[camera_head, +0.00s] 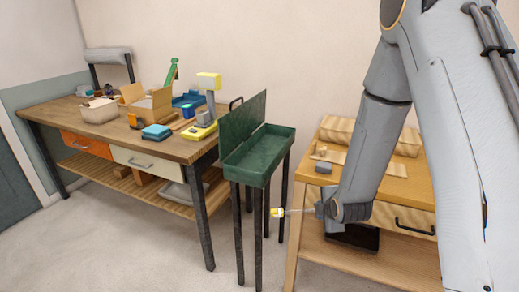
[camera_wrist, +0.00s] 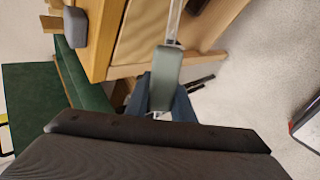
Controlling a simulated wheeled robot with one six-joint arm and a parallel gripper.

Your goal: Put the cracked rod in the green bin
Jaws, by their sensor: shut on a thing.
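The green bin (camera_head: 282,131) stands on tall dark legs in the head view, its lid (camera_head: 242,118) raised upright. Bin and lid also show at the left of the wrist view, the bin (camera_wrist: 84,80) nearer the wooden edge. My gripper (camera_head: 319,210) is right of the bin and lower than its rim in the picture. It is shut on a thin clear rod (camera_head: 297,211) with a yellow piece (camera_head: 277,212) at its left end. The rod lies about level, crossing in front of the bin's legs. In the wrist view the rod (camera_wrist: 175,18) runs up from the jaws (camera_wrist: 166,68). Any crack is too small to see.
A light wooden table (camera_head: 372,183) with a grey block (camera_head: 324,167) stands right of the bin, close to my arm. A workbench (camera_head: 150,150) with boxes, trays and a yellow lamp (camera_head: 208,82) stands left of the bin. The floor (camera_head: 225,275) in front is clear.

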